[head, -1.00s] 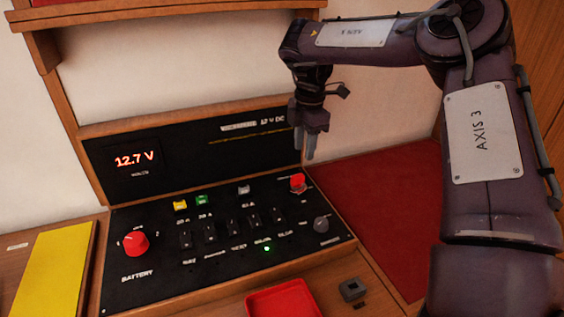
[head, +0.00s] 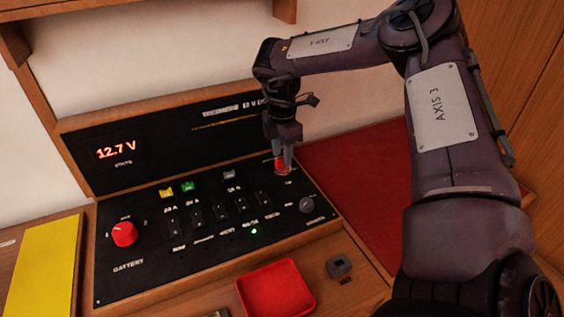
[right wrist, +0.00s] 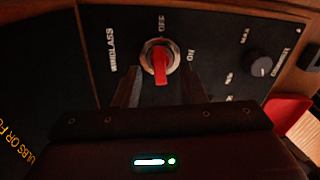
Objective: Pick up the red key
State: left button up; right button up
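The red key (head: 280,165) stands in a round metal switch at the right end of the black panel (head: 150,240). In the right wrist view the red key (right wrist: 160,68) points toward my gripper, between the labels OFF and ON, with WINDLASS beside it. My right gripper (head: 283,161) points down at the key from above. In the right wrist view the right gripper (right wrist: 160,80) has its fingers apart, one on each side of the key, with gaps showing. In the head view the fingers partly hide the key. My left gripper is not in view.
A grey knob (head: 306,205) sits on the panel near the key. A red tray (head: 276,289) and a small grey block (head: 339,266) lie in front. A red battery knob (head: 124,234) is at the left. A red mat (head: 365,185) lies to the right.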

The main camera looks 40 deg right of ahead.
jog(key=c, duration=0.7)
grip_shut()
jog(key=shift+r, duration=0.1)
